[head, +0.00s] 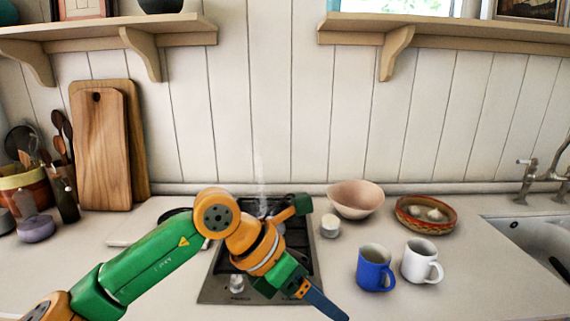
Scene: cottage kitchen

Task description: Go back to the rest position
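My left arm comes in from the lower left and reaches over the stove. Its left gripper (328,304) points down and to the right, in front of the stove's right edge. Its dark fingers overlap and run to the bottom of the picture, so I cannot tell if they are open or shut. I see no object between them. My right arm and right gripper are not in view.
The stove (219,291) lies under my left arm. A blue mug (372,268) and a white mug (420,261) stand right of the gripper. Behind are a small white cup (330,226), pink bowl (355,200) and patterned dish (426,226). Counter at lower right is clear.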

